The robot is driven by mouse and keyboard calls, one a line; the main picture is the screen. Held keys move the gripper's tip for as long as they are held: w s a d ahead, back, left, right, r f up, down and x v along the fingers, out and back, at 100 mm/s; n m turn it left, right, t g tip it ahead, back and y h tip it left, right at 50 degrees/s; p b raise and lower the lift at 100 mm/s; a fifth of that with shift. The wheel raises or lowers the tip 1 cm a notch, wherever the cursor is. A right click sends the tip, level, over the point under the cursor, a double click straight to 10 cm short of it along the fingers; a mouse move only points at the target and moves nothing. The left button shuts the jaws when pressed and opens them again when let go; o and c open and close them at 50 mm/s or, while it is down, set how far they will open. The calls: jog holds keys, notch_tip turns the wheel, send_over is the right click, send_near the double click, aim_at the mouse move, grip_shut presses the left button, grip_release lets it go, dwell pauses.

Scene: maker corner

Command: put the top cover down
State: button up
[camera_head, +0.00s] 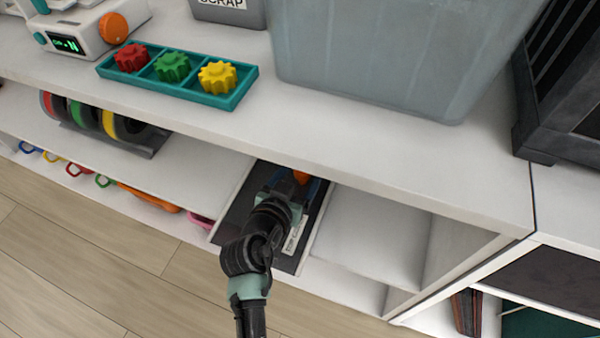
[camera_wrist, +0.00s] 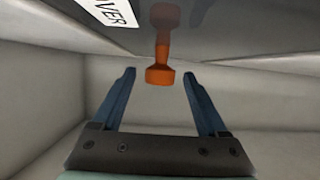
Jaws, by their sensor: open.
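The top cover (camera_head: 235,222) is a dark flat panel in the shelf bay under the white top. It has a white label (camera_head: 296,235) and an orange knob (camera_head: 301,177). In the wrist view the dark panel (camera_wrist: 230,25) fills the upper part, with the knob (camera_wrist: 160,75) standing out from it. My gripper (camera_wrist: 159,74) is open, a blue finger on each side of the knob's end. Gaps show on both sides, and I see no contact. In the head view my gripper (camera_head: 290,186) and wrist hide part of the cover.
The white top carries a teal tray (camera_head: 188,94) with red, green and yellow gears, a large grey bin (camera_head: 385,50) and a white device (camera_head: 85,35). Spools (camera_head: 105,122) lie on the shelf to the left. The bay right of the cover (camera_head: 370,245) is empty.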

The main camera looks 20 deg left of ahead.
jog(key=p+v, duration=0.2)
jog(key=v, duration=0.9)
jog(key=shift+s+r+p, duration=0.15)
jog(key=shift+s+p, duration=0.05)
jog(key=shift+p, duration=0.2)
